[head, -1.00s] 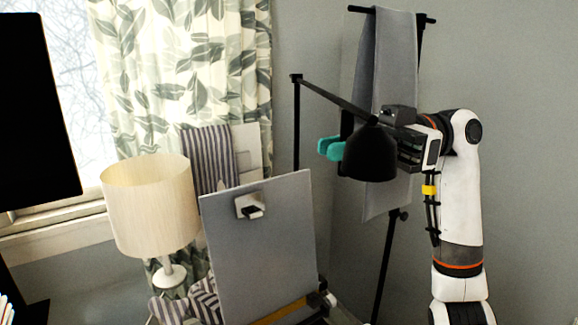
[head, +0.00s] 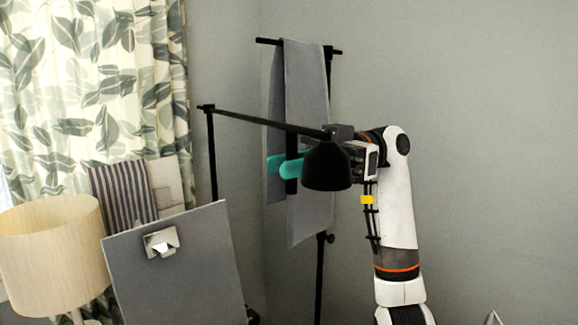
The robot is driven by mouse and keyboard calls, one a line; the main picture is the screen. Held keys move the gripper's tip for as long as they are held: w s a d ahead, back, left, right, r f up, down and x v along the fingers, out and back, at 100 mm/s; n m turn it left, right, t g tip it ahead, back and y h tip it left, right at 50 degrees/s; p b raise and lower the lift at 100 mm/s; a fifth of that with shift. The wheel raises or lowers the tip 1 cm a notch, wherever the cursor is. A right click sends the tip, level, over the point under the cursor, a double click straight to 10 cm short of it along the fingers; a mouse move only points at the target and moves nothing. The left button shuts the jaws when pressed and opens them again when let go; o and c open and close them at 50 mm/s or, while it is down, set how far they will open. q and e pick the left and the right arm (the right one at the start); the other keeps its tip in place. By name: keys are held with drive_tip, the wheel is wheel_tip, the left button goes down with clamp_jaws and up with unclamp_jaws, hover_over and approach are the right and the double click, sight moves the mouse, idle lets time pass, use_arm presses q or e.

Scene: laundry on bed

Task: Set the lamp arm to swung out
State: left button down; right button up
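A black lamp arm (head: 262,120) runs from the top of a thin black post (head: 212,155) to the right and slightly down. It carries a black dome shade (head: 326,166), which hangs in front of the grey cloth. My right gripper (head: 283,166) comes in from the right behind the shade. Its teal fingertips show just left of the shade, one at either side of a dark upright bar (head: 292,175). The shade hides most of the gripper, so I cannot tell how far the fingers are closed. My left gripper is out of view.
A grey cloth (head: 311,210) hangs on a black stand behind the shade. A grey board with a clip (head: 185,280) stands at lower left, beside a cream table lamp (head: 50,255). A leaf-patterned curtain (head: 90,80) is at left. The wall at right is clear.

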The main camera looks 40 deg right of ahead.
drive_tip(key=shift+o, duration=0.8)
drive_tip(key=shift+d, duration=0.3)
drive_tip(key=shift+f, duration=0.1)
drive_tip(key=shift+a, duration=0.1)
drive_tip(key=d+b, duration=0.2)
drive_tip(key=d, duration=1)
drive_tip(key=shift+s, duration=0.4)
drive_tip(key=shift+d, duration=0.1)
